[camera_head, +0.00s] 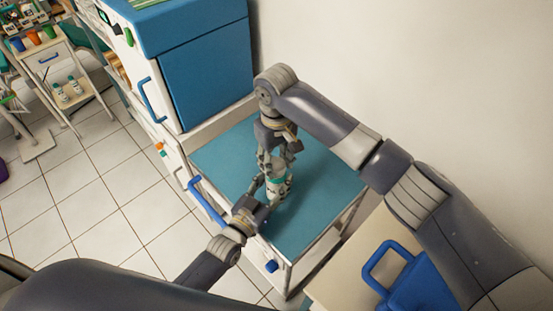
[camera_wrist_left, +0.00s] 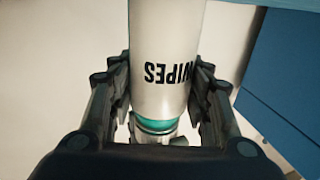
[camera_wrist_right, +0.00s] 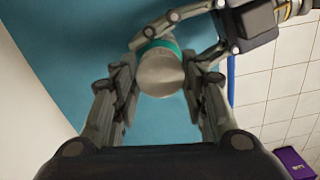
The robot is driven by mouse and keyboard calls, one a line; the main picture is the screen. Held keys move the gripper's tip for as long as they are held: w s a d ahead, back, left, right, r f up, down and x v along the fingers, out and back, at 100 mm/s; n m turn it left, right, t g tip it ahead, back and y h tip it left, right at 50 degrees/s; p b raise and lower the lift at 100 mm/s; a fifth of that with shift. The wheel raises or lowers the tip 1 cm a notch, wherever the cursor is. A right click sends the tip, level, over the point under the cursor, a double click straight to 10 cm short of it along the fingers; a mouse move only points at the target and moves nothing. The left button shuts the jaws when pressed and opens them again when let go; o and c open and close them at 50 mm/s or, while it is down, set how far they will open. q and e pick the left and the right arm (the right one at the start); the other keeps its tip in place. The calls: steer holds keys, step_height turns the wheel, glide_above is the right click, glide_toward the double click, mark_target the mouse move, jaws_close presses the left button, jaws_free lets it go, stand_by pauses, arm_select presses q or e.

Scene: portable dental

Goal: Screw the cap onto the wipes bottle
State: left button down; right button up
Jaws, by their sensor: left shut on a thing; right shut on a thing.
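The white wipes bottle (camera_wrist_left: 165,45) stands upright on the teal cart top, with dark "WIPES" lettering and a teal band (camera_wrist_left: 155,126) near its neck. It also shows in the head view (camera_head: 274,190). My left gripper (camera_head: 270,187) is shut on the bottle's body from the side. The pale round cap (camera_wrist_right: 160,74) is at the bottle's mouth, in line with it. My right gripper (camera_wrist_right: 160,88) points down from above, shut on the cap. The fingers partly hide the join, and I cannot tell how far the cap is threaded.
The teal cart top (camera_head: 225,160) is otherwise clear around the bottle. A blue and white cabinet (camera_head: 205,75) stands behind it to the left, and a pale wall (camera_head: 340,60) is behind to the right. A blue-handled case (camera_head: 415,285) is at the lower right.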

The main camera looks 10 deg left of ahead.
steer(key=m, duration=0.7)
steer(key=shift+a, duration=0.1)
steer(key=m, duration=0.7)
steer(key=shift+m, duration=0.4)
steer(key=o, duration=0.7)
steer(key=shift+r, duration=2.25)
steer(key=shift+c, duration=0.3)
